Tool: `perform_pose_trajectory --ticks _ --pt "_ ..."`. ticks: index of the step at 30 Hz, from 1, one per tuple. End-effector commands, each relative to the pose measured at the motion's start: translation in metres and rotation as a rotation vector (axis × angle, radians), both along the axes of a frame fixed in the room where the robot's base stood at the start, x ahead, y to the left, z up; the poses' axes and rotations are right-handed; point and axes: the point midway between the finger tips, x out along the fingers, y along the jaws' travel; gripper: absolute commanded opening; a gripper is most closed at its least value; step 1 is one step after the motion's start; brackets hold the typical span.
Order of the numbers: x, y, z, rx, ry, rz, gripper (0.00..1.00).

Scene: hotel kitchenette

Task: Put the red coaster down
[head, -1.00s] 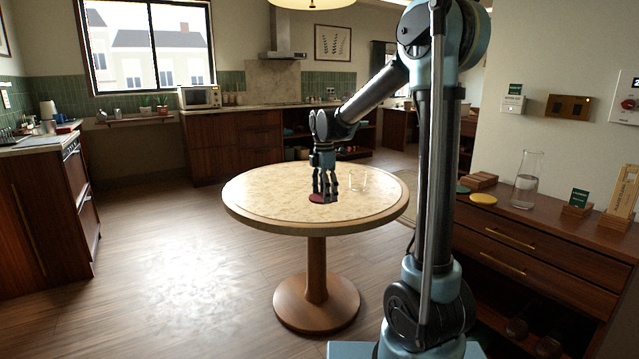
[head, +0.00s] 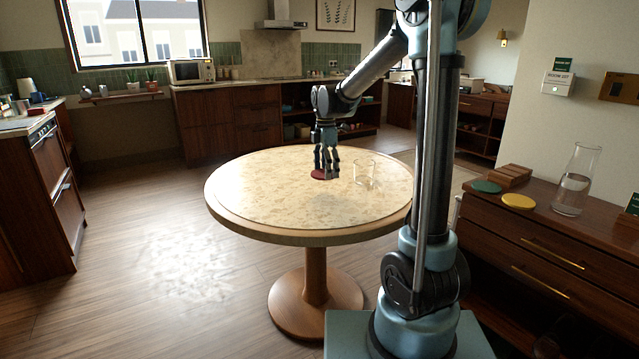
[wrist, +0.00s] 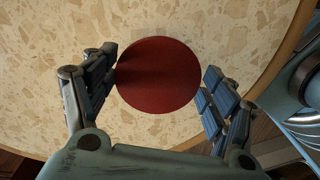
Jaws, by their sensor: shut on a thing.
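The red coaster (head: 318,174) is a flat round disc, low over the far half of the round table (head: 250,212). My gripper (head: 326,176) points down over the tabletop and is shut on the coaster. In the wrist view the coaster (wrist: 158,75) lies between the two fingers of my gripper (wrist: 160,82), with its left and right edges at the fingertips. Its face is fully visible there, with pale speckled tabletop around it. I cannot tell whether its underside touches the table.
A clear glass (head: 365,172) stands on the table just right of my gripper. The left and front of the tabletop are bare. A wooden cabinet (head: 545,240) at the right holds a green coaster (head: 487,186), a yellow coaster (head: 518,201) and a carafe (head: 577,182).

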Motion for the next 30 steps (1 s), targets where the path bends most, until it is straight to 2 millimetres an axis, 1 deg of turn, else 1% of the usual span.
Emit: perform_pose_trajectory --ticks 1,3,6,13,19,23,30 --pt "0.0 0.0 -0.009 0.0 0.0 0.0 0.56" --pt "0.0 0.001 -0.021 0.0 0.0 0.001 0.56" --pt "0.0 0.002 -0.034 0.0 0.0 0.002 0.56" --pt "-0.001 0.004 -0.052 0.0 0.0 0.005 0.56" --pt "-0.001 0.005 -0.078 0.0 0.0 0.007 0.56" --pt "-0.001 0.005 -0.086 0.0 0.0 0.007 0.56" --pt "-0.002 0.005 -0.086 0.0 0.0 0.007 0.56"
